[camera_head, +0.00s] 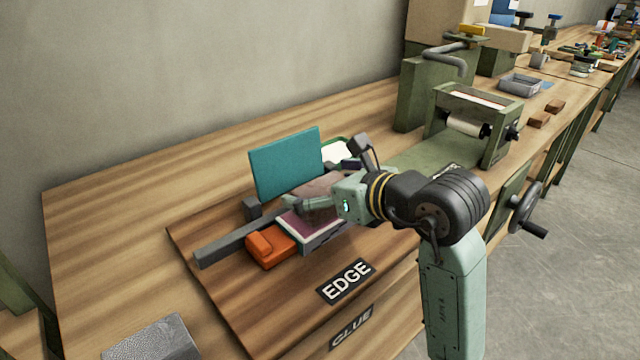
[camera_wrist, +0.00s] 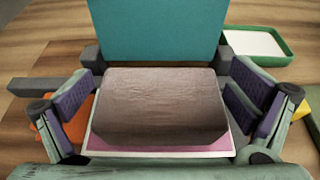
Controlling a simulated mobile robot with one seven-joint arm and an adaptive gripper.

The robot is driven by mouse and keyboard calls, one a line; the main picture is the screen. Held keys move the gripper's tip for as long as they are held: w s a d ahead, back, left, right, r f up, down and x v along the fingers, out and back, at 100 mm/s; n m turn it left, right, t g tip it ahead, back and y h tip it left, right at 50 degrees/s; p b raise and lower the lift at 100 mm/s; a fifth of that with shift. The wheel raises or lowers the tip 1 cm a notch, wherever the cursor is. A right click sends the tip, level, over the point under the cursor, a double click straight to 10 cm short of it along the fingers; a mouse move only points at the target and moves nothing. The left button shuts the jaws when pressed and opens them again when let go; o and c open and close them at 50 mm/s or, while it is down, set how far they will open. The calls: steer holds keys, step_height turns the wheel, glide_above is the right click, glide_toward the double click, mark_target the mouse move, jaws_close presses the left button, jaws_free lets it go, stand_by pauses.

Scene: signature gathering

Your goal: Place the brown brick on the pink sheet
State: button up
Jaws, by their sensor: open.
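The brown brick (camera_wrist: 165,105) lies over the pink sheet (camera_wrist: 160,145) in the wrist view, and the sheet's pink border shows along its near edge and sides. In the head view the brick (camera_head: 318,187) is partly hidden by my gripper (camera_head: 318,202), and the pink sheet (camera_head: 298,224) shows in front. My gripper is open in the wrist view (camera_wrist: 166,90), with its purple-padded fingers on either side of the brick and a gap at each side. The sheet lies on a white-edged stack.
A teal upright board (camera_head: 286,163) stands behind the brick. A grey bar (camera_head: 238,242) and an orange block (camera_head: 268,250) lie at left. A green tray with white paper (camera_wrist: 254,44) is at back right. Free wood shows near the EDGE label (camera_head: 346,281).

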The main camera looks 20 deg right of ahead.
steer(key=shift+r, duration=0.2)
steer(key=shift+s+d, duration=0.2)
steer(key=shift+s, duration=0.15)
steer(key=b+v, duration=0.2)
steer(key=v, duration=0.9)
steer(key=shift+r+b, duration=0.2)
steer(key=shift+b, duration=0.1)
steer(key=shift+s, duration=0.1)
